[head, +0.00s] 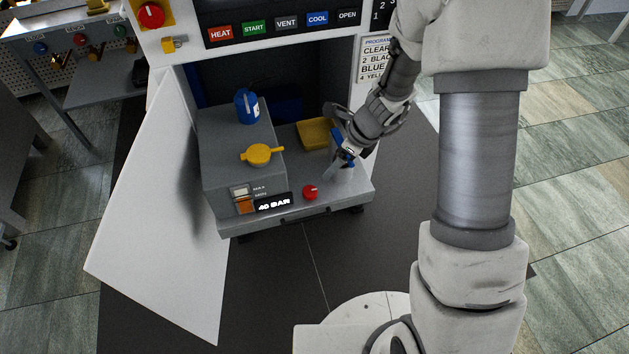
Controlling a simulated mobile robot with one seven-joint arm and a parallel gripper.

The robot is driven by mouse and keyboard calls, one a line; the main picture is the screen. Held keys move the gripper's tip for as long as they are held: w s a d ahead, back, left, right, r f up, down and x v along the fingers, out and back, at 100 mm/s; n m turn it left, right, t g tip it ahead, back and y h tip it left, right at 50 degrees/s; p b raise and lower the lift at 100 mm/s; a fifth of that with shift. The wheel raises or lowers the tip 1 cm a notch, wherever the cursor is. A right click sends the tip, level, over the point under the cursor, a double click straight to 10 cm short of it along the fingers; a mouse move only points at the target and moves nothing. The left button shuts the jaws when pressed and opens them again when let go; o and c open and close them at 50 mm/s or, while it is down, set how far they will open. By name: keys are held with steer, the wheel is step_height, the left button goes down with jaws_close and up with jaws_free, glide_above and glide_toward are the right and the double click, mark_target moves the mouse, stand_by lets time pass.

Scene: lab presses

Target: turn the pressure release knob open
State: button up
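A grey press unit (235,170) stands on a pulled-out shelf in the open cabinet. On its top are a yellow knob with a side lever (262,154) and a blue knob (247,107). A small red knob (310,192) sits on the shelf near its front edge. I see no label that tells which one is the pressure release knob. A display reads 40 BAR (273,202). My gripper (333,170) is above the shelf's right side, up and right of the red knob and apart from the yellow one. Its fingers are small and partly hidden; whether they are open is unclear.
A yellow block (316,133) lies behind my gripper. A white door (165,215) hangs open at the left. Buttons HEAT, START, VENT, COOL and OPEN line the panel (283,45) above. A side table (60,30) stands at the far left.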

mark_target(311, 191)
steer(key=b+x, duration=0.6)
steer(key=x, duration=1.1)
steer(key=shift+a+f+b, duration=0.15)
steer(key=shift+b, duration=0.25)
jaws_close()
